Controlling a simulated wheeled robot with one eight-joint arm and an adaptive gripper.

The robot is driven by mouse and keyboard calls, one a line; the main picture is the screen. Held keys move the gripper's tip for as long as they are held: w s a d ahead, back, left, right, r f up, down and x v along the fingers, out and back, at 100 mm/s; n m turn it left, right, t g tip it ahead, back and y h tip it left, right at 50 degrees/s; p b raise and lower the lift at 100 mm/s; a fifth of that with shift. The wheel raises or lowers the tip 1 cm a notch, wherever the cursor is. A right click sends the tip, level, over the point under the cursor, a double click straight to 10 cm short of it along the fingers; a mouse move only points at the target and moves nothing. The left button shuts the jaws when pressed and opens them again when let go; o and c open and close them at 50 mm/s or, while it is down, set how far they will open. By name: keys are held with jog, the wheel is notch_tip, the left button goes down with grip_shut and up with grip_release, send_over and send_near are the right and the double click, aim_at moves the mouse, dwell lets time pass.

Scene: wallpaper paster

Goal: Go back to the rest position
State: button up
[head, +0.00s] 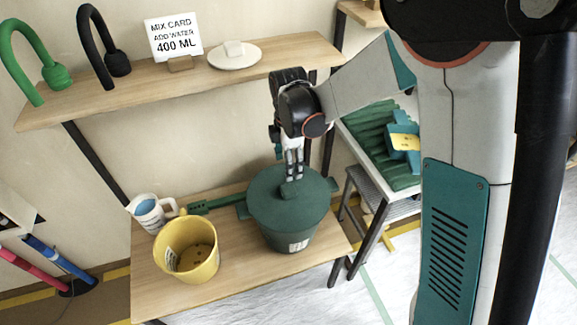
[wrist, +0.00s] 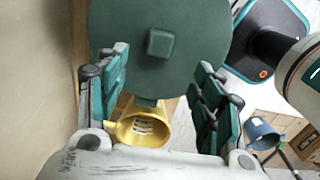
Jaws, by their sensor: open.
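My gripper (head: 292,172) points down just above the green bucket (head: 288,236) on the lower shelf. The bucket wears a round green lid (head: 265,205) with a small square knob (head: 291,190) on top. In the wrist view the knob (wrist: 162,43) shows ahead of my two spread fingers, with nothing held between them. In the head view the fingertips overlap the knob's upper edge; I cannot tell whether they touch it.
A yellow bucket (head: 186,252), a white measuring jug (head: 148,212) and a green-handled tool (head: 205,206) stand or lie left of the green bucket. The upper shelf (head: 130,92) holds a card (head: 173,37) and a pale disc lid (head: 236,56). A rack with green rolls (head: 375,145) stands right.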

dwell(0.4)
jog(key=s+d+r+m+t, duration=0.2)
jog(key=s+d+r+m, duration=0.25)
jog(key=r, duration=0.25)
jog(key=s+d+r+m+t, duration=0.1)
jog(key=s+d+r+m, duration=0.2)
jog(key=d+r+m, duration=0.3)
jog(key=s+d+r+m+t, duration=0.2)
jog(key=s+d+m, duration=0.1)
jog(key=s+m, duration=0.2)
jog(key=s+d+r+m+t, duration=0.2)
jog(key=s+m, duration=0.3)
jog(key=s, duration=0.3)
jog(key=shift+d+r+m, duration=0.15)
jog(key=shift+d+m, duration=0.2)
jog(key=shift+d, duration=0.15)
jog(key=shift+s, duration=0.1)
